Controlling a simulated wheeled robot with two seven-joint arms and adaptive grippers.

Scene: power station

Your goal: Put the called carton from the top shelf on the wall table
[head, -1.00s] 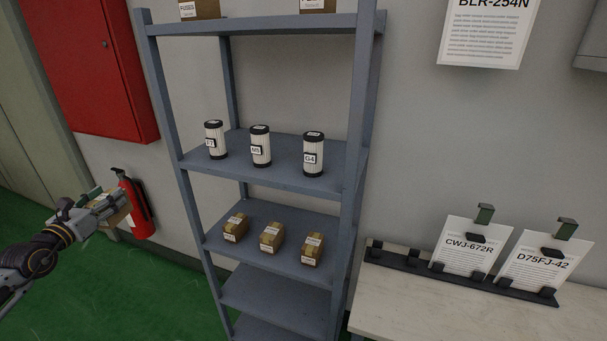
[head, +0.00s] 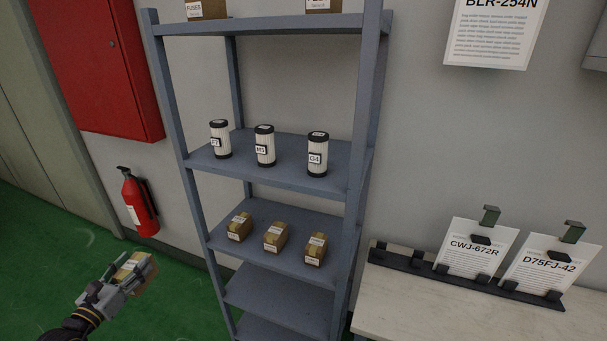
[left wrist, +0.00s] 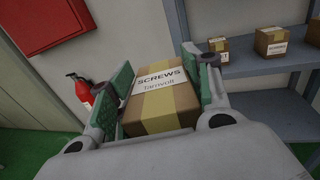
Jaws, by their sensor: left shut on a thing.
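My left gripper (head: 115,285) is shut on a brown carton with a yellow band (left wrist: 158,108). In the left wrist view its white label reads "SCREWS Tarnvolt". In the head view the carton (head: 136,272) is held over the green floor, left of the shelf unit and apart from it. On the top shelf (head: 270,25) stand two cartons, a left one (head: 207,9) labelled "FUSES" and a right one (head: 325,5), both cut by the picture's upper edge. The wall table (head: 430,310) is at the lower right. My right gripper is not in view.
The middle shelf holds three white filter cylinders (head: 265,147). A lower shelf holds three small cartons (head: 276,237). A fire extinguisher (head: 138,203) and red cabinet (head: 92,65) are on the left wall. A black rack (head: 400,262) with clipped sheets lines the table's back; its front is bare.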

